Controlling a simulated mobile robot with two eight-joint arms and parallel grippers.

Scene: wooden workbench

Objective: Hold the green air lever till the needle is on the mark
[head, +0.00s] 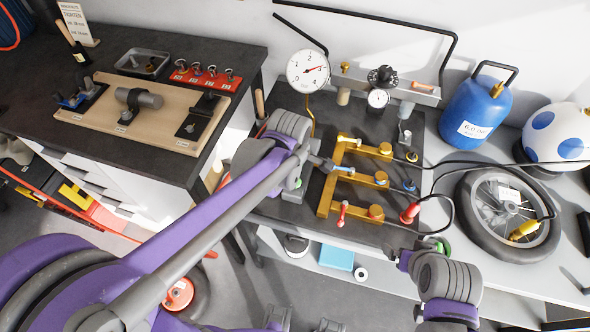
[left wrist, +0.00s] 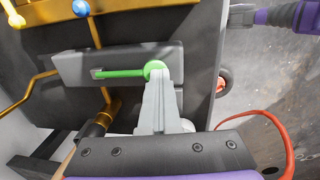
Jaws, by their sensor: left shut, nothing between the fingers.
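The green air lever (left wrist: 125,72) lies along a slot in a grey block (left wrist: 75,66) in the left wrist view, its round end at the right. My left gripper (left wrist: 158,82) is shut and empty, its tips at that round end; I cannot tell whether they press on it. I cannot make out the mark. My right gripper (head: 396,247) is at the bench's front edge, its fingers unclear.
A yellow pipe manifold (head: 325,198) with small coloured levers stands right of my left gripper. A blue tank (head: 470,118), a wheel (head: 473,228) and a spotted white ball (head: 540,148) are to the right. Dark hoses cross the bench there.

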